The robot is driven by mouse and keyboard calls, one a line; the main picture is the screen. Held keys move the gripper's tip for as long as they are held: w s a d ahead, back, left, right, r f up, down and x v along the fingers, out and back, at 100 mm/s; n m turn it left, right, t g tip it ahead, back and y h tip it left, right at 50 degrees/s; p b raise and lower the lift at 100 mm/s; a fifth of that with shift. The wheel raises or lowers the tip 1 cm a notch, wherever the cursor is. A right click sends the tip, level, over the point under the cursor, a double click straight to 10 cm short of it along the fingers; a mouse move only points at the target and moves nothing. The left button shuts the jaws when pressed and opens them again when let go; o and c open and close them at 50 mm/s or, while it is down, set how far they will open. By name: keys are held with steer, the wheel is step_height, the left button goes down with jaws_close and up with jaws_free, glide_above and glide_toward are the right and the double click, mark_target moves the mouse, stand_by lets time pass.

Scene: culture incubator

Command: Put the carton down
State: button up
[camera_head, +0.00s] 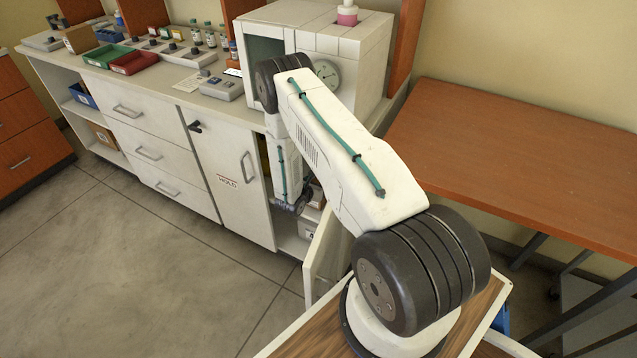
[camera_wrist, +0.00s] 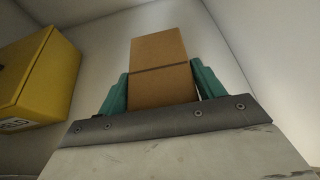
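The brown carton (camera_wrist: 160,85), with a dark line across it, is between the teal fingers of my gripper (camera_wrist: 161,75) in the wrist view. The fingers press against its two sides, so my gripper is shut on it. Pale walls are behind and beside it; whether its far end touches anything cannot be told. In the head view my arm reaches down into an open compartment under the bench, and the carton and fingertips are hidden there.
A yellow box (camera_wrist: 42,85) with a partly visible label is left of my gripper. The open cabinet door (camera_head: 325,245) stands close to my arm. White boxes (camera_head: 309,226) are low in the compartment. A white incubator (camera_head: 345,45) stands on the bench above.

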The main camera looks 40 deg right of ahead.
steer(key=shift+o, duration=1.2)
steer(key=shift+a+r, duration=0.15)
steer(key=shift+r, duration=0.05)
steer(key=v, duration=1.1)
steer(key=shift+s+a, duration=0.2)
steer(key=shift+a, duration=0.1)
steer(key=shift+r, duration=0.25)
